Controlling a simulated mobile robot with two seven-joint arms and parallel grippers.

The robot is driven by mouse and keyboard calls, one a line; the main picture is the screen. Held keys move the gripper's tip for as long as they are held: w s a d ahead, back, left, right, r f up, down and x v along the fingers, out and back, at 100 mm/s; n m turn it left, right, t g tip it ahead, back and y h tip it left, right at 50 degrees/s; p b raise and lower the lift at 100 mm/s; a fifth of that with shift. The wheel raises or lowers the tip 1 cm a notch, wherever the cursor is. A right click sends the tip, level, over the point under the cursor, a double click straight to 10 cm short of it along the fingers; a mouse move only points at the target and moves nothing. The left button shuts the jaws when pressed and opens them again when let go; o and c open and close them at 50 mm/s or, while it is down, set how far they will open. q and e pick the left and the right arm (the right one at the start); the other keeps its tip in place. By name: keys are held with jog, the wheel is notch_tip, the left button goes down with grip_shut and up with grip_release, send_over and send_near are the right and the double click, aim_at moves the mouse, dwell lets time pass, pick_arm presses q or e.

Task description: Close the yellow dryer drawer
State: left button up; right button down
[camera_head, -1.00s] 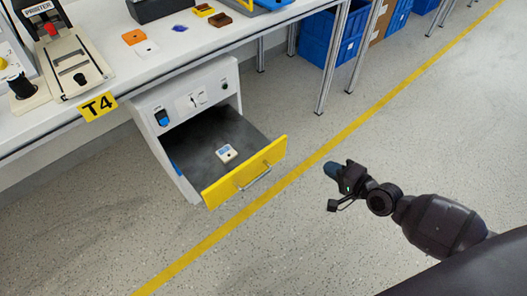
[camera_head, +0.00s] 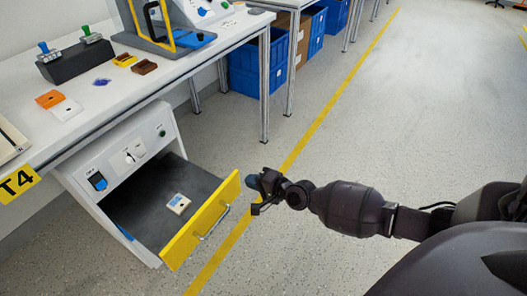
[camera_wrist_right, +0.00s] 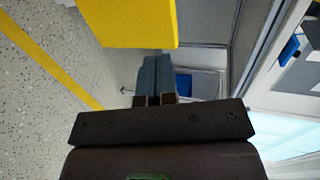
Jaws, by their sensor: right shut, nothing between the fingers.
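The white dryer (camera_head: 125,155) stands under the workbench. Its drawer with the yellow front (camera_head: 203,222) is pulled out, and a small white piece (camera_head: 178,203) with a blue mark lies on the dark drawer floor. My right gripper (camera_head: 252,182) is shut and empty, just right of the upper right end of the yellow front. In the right wrist view the shut fingertips (camera_wrist_right: 157,62) reach the lower edge of the yellow front (camera_wrist_right: 125,22); I cannot tell whether they touch it. My left gripper is not in view.
The white workbench (camera_head: 110,98) above the dryer carries small parts and devices. Blue bins (camera_head: 258,70) stand under the bench further back. The floor right of the yellow floor line (camera_head: 318,120) is clear.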

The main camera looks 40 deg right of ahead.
aim_at(237, 174)
jog(key=shift+w+a+r, duration=0.1)
jog(key=shift+w+a, duration=0.1)
jog(key=shift+w, duration=0.35)
jog(key=shift+w+a, duration=0.15)
jog(key=shift+w, duration=0.35)
jog(key=shift+w+a, duration=0.2)
jog(key=shift+w, duration=0.3)
jog(key=shift+r, duration=0.1)
